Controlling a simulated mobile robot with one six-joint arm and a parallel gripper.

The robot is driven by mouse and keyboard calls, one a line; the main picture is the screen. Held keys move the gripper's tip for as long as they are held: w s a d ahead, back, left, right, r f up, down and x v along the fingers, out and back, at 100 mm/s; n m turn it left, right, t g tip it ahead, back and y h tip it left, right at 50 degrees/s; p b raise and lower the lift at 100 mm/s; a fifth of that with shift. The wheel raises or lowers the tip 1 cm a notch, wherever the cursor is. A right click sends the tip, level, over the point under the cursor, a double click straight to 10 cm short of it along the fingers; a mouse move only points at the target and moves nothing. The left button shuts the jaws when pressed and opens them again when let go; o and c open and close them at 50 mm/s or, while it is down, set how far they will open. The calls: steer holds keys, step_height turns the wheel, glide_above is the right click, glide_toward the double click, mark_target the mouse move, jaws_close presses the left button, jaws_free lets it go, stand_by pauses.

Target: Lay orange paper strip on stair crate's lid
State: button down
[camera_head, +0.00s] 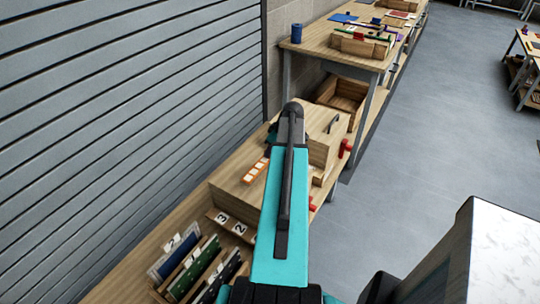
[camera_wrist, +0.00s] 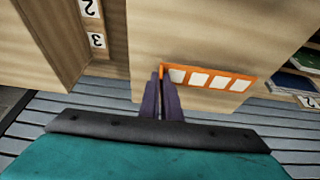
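The orange paper strip (camera_wrist: 209,79), with several white squares along it, is over the pale wooden lid (camera_wrist: 210,25) of the stair crate, near one edge in the wrist view. In the head view the strip (camera_head: 256,171) shows left of my arm, over the crate's top (camera_head: 232,184). My gripper (camera_wrist: 162,76) has its two dark fingers close together on the strip's left end, with a bit of orange between them. The strip looks about level with the lid; I cannot tell whether it touches. In the head view my arm hides the fingertips.
Step tiles numbered 3 (camera_head: 221,217) and 2 (camera_head: 239,229) sit at the crate's near side. A rack of numbered panels (camera_head: 190,266) stands nearer on the bench. A wooden box with a red knob (camera_head: 346,146) is to the right. A slatted shutter (camera_head: 120,110) runs along the left.

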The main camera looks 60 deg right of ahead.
steer(key=shift+f+p, duration=0.3)
steer(key=shift+f, duration=1)
steer(key=shift+f, duration=0.15)
steer(key=c, duration=2)
jaws_free()
steer(key=shift+r, duration=0.2)
steer(key=b+v, duration=0.2)
steer(key=v, duration=1)
steer(key=shift+b, duration=0.35)
steer(key=shift+w, duration=0.1)
